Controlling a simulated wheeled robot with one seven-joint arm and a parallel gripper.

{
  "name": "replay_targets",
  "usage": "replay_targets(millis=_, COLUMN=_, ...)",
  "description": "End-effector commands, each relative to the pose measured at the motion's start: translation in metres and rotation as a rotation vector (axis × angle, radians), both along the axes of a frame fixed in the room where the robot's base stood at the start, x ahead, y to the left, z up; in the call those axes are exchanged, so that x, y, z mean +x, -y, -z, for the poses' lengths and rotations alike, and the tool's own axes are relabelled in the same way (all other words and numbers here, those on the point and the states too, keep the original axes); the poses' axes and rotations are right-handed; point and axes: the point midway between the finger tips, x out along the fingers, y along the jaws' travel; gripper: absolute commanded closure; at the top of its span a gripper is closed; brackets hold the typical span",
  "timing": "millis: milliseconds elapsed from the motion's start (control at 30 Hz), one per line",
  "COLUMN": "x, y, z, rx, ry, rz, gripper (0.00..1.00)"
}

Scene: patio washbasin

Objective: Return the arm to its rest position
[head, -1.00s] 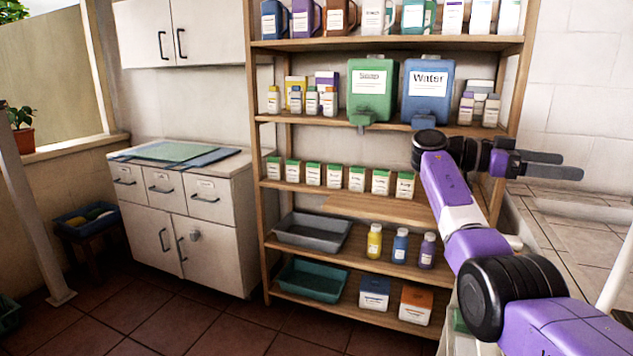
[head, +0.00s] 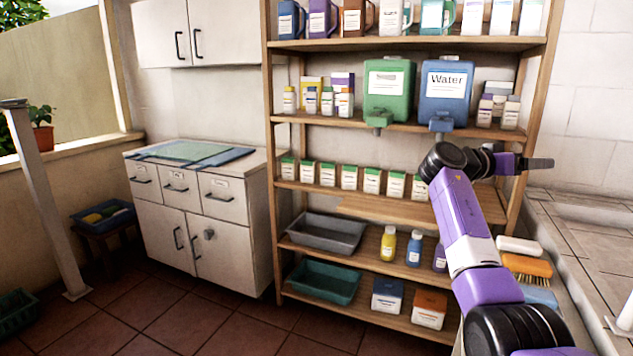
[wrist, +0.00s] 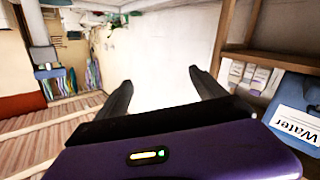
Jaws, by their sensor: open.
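My purple and black arm rises from the bottom right of the head view, bent at a black joint, in front of the right side of the wooden shelf. My gripper (head: 540,163) points right, past the shelf's right post, and its fingers overlap from this side. In the wrist view my gripper (wrist: 160,75) is open, with two dark fingers spread apart and nothing between them. The blue Water dispenser (head: 444,93) is behind and above the arm's bend; in the wrist view the Water dispenser (wrist: 298,118) is at the right edge.
The wooden shelf (head: 405,45) holds bottles, boxes, a green dispenser (head: 389,90) and trays. A white cabinet (head: 215,225) stands left of it. An orange brush (head: 527,267) and a white block (head: 519,245) lie at the right, beside the arm.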

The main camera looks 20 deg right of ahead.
Motion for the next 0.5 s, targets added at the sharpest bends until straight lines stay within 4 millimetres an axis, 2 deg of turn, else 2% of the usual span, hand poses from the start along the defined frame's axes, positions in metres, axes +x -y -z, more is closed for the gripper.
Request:
replay_targets(millis=33, x=0.013, y=-0.005, z=0.017, rx=0.01, ry=-0.017, rz=-0.071, gripper=0.2)
replay_targets(millis=167, x=0.049, y=-0.027, z=0.064, rx=0.026, ry=-0.059, rz=-0.281, gripper=0.2)
replay_targets(millis=300, x=0.08, y=-0.072, z=0.12, rx=0.028, ry=-0.091, rz=-0.523, gripper=0.2)
replay_targets(millis=400, x=0.092, y=-0.111, z=0.156, rx=0.022, ry=-0.1, rz=-0.679, gripper=0.2)
replay_targets(millis=500, x=0.094, y=-0.153, z=0.188, rx=0.011, ry=-0.099, rz=-0.82, gripper=0.2)
